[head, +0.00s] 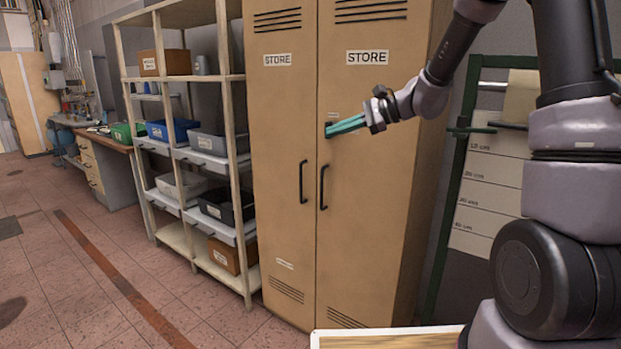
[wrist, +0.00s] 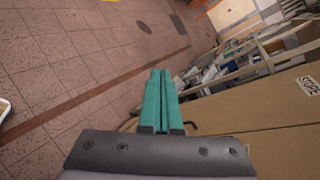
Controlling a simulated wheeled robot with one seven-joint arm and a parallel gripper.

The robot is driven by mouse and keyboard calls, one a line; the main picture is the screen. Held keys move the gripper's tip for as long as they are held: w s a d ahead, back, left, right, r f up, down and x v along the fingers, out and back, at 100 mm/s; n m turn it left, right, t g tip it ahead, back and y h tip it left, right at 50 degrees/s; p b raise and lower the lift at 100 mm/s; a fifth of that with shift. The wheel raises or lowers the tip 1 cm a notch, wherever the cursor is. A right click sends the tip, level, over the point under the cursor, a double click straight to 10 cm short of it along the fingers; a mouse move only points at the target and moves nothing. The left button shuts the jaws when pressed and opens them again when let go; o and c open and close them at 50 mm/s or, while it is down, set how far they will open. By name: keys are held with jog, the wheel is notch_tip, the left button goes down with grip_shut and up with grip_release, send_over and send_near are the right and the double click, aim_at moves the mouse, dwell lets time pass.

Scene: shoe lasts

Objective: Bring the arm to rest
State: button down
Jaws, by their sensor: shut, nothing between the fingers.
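My gripper (head: 345,127) has teal fingers and shows in front of the tan store locker (head: 280,140) in the head view. The fingers point left and are together, with nothing between them. In the wrist view my gripper (wrist: 160,85) shows its two teal fingers side by side, with floor and the locker front beyond. My arm comes in from the right of the head view, bent at the elbow. Whether the fingers touch the locker door cannot be told from these views.
Left of the locker is a shelf rack (head: 228,95) with several bins. A workbench (head: 105,143) stands farther left. A green-framed board (head: 490,170) is behind my arm. A pale board edge (head: 390,341) shows at the bottom. The tiled floor (head: 90,270) at left is clear.

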jog(key=s+d+r+n+t+h, duration=0.1)
jog(key=s+d+r+n+h, duration=0.1)
jog(key=s+d, duration=0.4)
jog(key=s+d+r+n+t+h, duration=0.1)
jog(key=s+d+r+n+h, duration=0.2)
jog(key=s, duration=0.7)
jog(key=s+d+r+n+t+h, duration=0.2)
jog(key=s+d+n+h, duration=0.1)
jog(key=s+d+h, duration=0.3)
jog(key=s+d, duration=0.2)
jog(key=d, duration=0.1)
jog(key=shift+s+r, duration=0.25)
jog(key=shift+r, duration=0.05)
